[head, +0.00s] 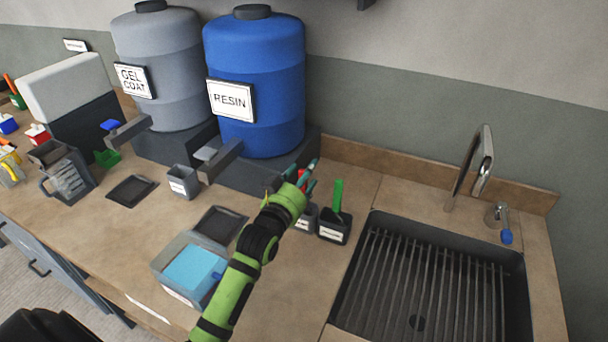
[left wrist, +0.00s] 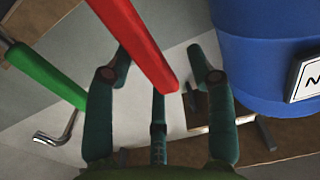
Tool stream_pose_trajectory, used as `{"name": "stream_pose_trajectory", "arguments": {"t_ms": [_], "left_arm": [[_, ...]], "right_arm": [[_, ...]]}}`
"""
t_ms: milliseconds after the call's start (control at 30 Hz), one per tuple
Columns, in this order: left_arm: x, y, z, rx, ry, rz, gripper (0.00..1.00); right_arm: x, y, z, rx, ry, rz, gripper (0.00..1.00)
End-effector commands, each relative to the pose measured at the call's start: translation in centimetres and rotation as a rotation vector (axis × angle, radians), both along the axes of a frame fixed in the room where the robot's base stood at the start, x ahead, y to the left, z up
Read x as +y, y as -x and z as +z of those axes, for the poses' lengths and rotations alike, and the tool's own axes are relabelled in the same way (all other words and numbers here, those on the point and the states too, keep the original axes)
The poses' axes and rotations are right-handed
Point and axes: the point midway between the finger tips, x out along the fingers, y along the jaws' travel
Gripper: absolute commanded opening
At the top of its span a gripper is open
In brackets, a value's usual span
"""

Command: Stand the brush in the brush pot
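My left gripper (head: 307,174) is above two small dark pots by the sink. In the left wrist view its fingers (left wrist: 160,80) are spread, with a red handle (left wrist: 140,45) between them and gaps on both sides. A bit of red (head: 302,175) shows at the gripper in the head view. The other labelled pot (head: 334,231) holds an upright green handle (head: 338,196), also seen in the left wrist view (left wrist: 45,75). The labels are too small to read, and I see no bristles. My right gripper is out of view.
Blue resin drum (head: 262,115) and grey gel coat drum (head: 165,90) stand behind on a dark base.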

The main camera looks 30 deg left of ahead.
Motion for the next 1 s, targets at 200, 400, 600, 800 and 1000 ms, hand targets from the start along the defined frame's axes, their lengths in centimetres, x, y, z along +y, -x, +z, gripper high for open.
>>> {"name": "stream_pose_trajectory", "arguments": {"t_ms": [200, 400, 600, 800, 1000], "left_arm": [[0.0, 0.0, 0.0, 0.001, 0.0, 0.0, 0.56], [-0.1, 1.6, -0.2, 0.002, 0.0, 0.0, 0.56], [-0.4, 5.8, -0.2, 0.004, 0.001, 0.0, 0.56], [-0.6, 9.6, -0.1, 0.004, 0.0, 0.0, 0.56], [-0.7, 11.6, -0.1, 0.001, 0.0, 0.001, 0.56]], "right_arm": [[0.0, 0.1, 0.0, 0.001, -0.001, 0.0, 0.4], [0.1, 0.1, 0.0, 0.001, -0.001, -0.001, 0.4], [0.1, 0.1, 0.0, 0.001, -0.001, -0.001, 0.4], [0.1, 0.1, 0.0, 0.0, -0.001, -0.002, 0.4], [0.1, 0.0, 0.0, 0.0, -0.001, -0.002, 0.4]]}}
